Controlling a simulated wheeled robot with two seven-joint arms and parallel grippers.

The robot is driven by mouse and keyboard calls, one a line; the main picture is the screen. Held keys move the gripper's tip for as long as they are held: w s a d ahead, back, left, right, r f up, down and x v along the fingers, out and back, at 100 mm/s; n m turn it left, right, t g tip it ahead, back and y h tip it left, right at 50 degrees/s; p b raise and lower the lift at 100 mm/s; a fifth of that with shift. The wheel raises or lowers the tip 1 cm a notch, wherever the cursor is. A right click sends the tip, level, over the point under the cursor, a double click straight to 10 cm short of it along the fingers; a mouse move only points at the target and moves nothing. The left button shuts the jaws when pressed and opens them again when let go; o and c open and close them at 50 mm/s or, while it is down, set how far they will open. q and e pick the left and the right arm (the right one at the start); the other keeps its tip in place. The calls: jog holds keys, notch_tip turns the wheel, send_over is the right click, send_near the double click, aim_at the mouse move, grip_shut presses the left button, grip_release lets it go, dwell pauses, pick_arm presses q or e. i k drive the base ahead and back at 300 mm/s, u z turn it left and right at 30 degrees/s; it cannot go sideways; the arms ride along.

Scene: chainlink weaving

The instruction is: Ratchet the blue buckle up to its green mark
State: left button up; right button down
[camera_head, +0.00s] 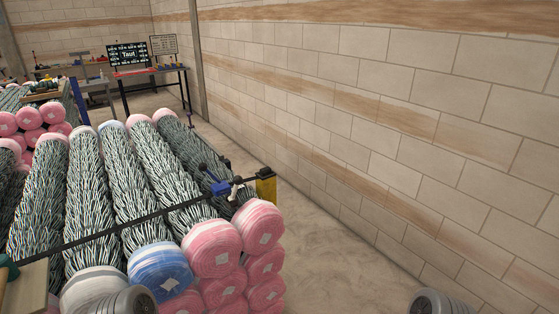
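The blue buckle (220,188) sits on a black strap (130,222) near the right end of a stack of rolls. A small white part and a dark lever-like part (207,172) are beside it. The strap runs across the rolls from lower left towards a yellow post (266,186) just right of the buckle. I cannot make out a green mark on the strap. Neither gripper shows; only grey ribbed parts, apparently of my arms, show at the bottom edge, left of the middle and at the right.
Long rolls of wire mesh with pink, white and blue wrapped ends (211,247) fill the left. A brick wall (400,110) stands on the right, with clear floor (335,250) before it. A table (150,72) and a dark sign (128,53) are at the back.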

aim_at(203, 167)
jog(key=z, duration=1)
jog(key=i, duration=0.85)
jog(key=u, duration=2.6)
